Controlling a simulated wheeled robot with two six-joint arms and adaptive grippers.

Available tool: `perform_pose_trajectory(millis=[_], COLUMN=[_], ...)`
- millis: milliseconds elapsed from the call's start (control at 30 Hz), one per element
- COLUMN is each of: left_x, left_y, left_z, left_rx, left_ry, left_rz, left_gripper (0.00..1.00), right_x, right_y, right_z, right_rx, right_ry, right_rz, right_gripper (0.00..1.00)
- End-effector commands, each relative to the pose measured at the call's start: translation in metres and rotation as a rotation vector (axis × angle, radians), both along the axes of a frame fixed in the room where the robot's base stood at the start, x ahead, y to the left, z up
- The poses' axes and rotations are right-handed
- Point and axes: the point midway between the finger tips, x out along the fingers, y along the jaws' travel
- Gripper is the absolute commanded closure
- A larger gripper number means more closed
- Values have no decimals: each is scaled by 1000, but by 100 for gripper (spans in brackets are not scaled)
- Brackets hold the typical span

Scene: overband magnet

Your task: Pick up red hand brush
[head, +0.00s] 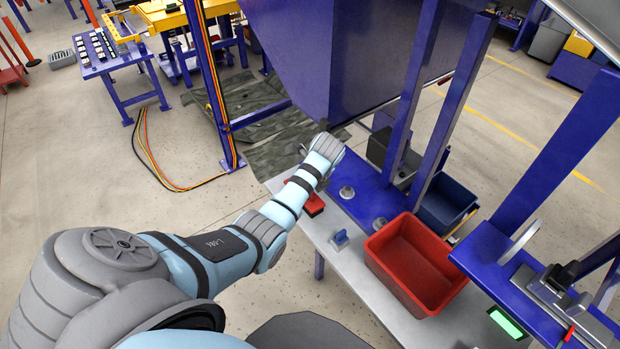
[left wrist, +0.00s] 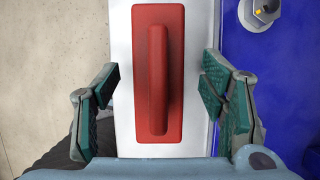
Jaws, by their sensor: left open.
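The red hand brush (left wrist: 172,75) lies on a light grey bench top in the left wrist view, its raised handle facing up. My left gripper (left wrist: 160,95) is open, with one finger on each side of the brush and a gap to both sides. In the head view the red hand brush (head: 315,203) shows only in part beside my left arm, which covers the rest. My left gripper's fingers are hidden behind my wrist in the head view. My right gripper is in neither view.
A red bin (head: 375,243) stands on the grey bench (head: 358,282) right of the brush. A small blue object (head: 340,240) lies between them. A blue beam (head: 365,200) with bolts runs beside the brush. Blue posts (head: 455,100) rise behind, and a dark blue bin (head: 447,203) stands beyond.

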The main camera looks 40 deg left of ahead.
Motion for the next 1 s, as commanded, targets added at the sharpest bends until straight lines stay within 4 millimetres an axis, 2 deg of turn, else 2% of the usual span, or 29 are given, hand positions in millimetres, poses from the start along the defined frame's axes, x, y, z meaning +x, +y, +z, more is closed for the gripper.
perform_pose_trajectory(millis=[233, 567, 867, 1000], left_x=[-2, -1, 0, 3], left_y=[4, 3, 3, -1], left_z=[-4, -4, -1, 13], left_rx=[0, 0, 0, 1], left_ry=[-1, -1, -3, -5], left_rz=[5, 4, 3, -5], left_gripper=[37, 89, 90, 90], right_x=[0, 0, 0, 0], right_y=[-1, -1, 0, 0], right_z=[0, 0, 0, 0], right_rx=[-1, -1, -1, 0], right_ry=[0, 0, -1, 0], right_rz=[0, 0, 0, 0], right_gripper=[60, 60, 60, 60])
